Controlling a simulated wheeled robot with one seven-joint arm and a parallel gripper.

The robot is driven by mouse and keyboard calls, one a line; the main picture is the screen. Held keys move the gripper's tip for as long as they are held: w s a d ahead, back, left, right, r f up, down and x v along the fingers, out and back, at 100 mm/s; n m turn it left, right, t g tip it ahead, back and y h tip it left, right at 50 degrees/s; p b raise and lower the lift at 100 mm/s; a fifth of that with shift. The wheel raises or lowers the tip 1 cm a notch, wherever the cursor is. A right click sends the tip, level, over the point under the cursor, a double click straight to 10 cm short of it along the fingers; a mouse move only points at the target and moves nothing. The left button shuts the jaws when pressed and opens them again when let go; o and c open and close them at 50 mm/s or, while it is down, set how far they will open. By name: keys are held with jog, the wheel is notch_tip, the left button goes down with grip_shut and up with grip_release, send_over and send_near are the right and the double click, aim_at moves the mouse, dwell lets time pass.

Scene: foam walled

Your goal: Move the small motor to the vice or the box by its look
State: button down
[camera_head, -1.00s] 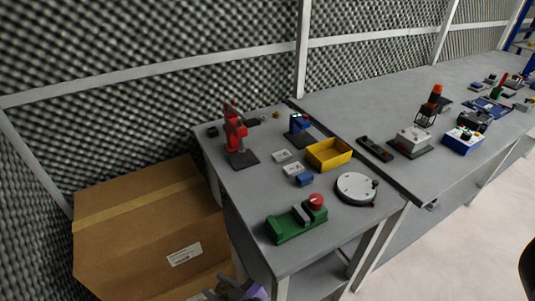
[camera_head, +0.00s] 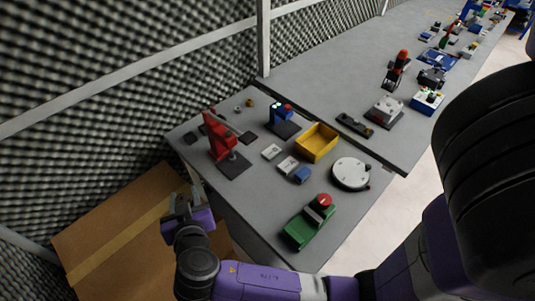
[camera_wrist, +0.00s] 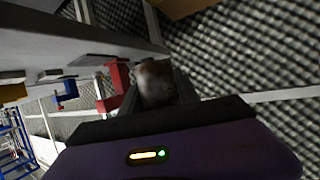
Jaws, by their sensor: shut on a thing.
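My gripper (camera_head: 181,204) is off the table's left edge, in front of the cardboard box. In the wrist view my gripper (camera_wrist: 154,92) is shut on a rounded, brownish-grey thing, likely the small motor (camera_wrist: 156,80); its details are dark and blurred. In the head view the held thing is too small to make out. A green vice-like device (camera_head: 305,226) with a grey block and red knob stands at the table's front corner. An open yellow box (camera_head: 317,143) sits further back, and looks empty.
A red press (camera_head: 217,136) stands near the table's left edge, close to my gripper. A blue device (camera_head: 282,118), small grey and blue blocks (camera_head: 301,175) and a round white turntable (camera_head: 350,173) share the grey table. The big cardboard box (camera_head: 120,235) is on the left by the foam wall.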

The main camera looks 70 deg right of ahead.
jog(key=s+d+r+m+g+h, duration=0.2)
jog(key=s+d+r+m+g, duration=0.1)
jog(key=s, duration=0.1)
jog(key=m+g+h+b, duration=0.2)
jog(key=m+g+b, duration=0.2)
jog(key=m+g, duration=0.15)
send_near(261, 169)
jog(key=shift+g+y, duration=0.3)
jog(key=shift+g, duration=0.05)
jog(key=d+r+p, duration=0.1)
jog(key=d, duration=0.2)
jog(key=d+r+p, duration=0.1)
jog(key=d+p, duration=0.1)
jog(key=d, duration=0.1)
jog(key=d+r+p, duration=0.1)
jog(key=d, duration=0.2)
jog(key=shift+w+d+r+p, duration=0.15)
jog(key=shift+w+p, duration=0.15)
jog(key=shift+p, duration=0.1)
jog(key=shift+d+f+p, duration=0.2)
jog(key=shift+f+p, duration=0.15)
jog(key=shift+f, duration=1.5)
jog(key=shift+f, duration=0.15)
jog(key=c, duration=0.9)
grip_release()
